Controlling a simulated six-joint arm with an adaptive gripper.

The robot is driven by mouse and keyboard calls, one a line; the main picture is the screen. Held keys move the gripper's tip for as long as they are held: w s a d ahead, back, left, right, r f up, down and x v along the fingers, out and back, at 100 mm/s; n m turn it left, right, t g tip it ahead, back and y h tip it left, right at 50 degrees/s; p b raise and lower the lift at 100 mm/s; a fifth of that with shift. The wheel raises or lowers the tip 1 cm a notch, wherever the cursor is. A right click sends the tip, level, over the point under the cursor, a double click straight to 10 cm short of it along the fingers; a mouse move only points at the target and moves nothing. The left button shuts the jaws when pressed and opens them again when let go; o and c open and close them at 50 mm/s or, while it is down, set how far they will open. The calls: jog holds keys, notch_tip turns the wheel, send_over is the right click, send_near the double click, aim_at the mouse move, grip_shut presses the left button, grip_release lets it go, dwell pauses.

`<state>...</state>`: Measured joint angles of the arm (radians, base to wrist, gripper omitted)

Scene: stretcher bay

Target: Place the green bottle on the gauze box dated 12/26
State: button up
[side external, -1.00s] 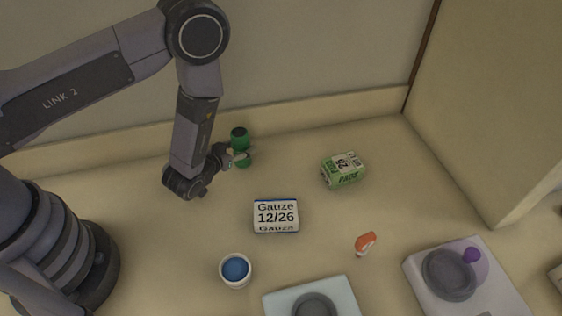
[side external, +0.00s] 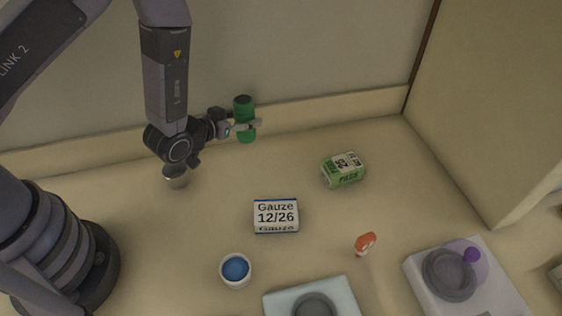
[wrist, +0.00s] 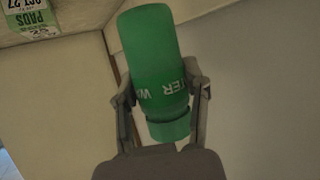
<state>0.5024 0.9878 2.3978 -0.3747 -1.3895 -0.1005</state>
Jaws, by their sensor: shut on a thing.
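The green bottle (side external: 244,105) is upright in my gripper (side external: 250,125), raised above the counter near the back wall. In the wrist view the bottle (wrist: 152,60) sits between both fingers (wrist: 160,95), with part of a white label showing. The gauze box dated 12/26 (side external: 276,216) lies on the counter, white with blue edges and its date facing up. It is to the right of and nearer the camera than my gripper, with nothing on it.
A green pads box (side external: 343,169) lies right of the gauze box; it also shows in the wrist view (wrist: 40,25). A white cup with blue inside (side external: 235,270), an orange-topped item (side external: 365,243) and two pale devices (side external: 310,300) (side external: 470,285) stand in front.

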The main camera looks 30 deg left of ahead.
jog(key=s+d+m+g+h, duration=0.3)
jog(key=d+m+h, duration=0.3)
jog(key=d, duration=0.2)
jog(key=m+g+h, duration=0.4)
jog(key=m+h, duration=0.1)
jog(key=m, duration=0.1)
send_over(275, 211)
notch_tip(275, 211, down, 6)
jog(key=shift+r, duration=0.15)
jog(key=o, duration=1.2)
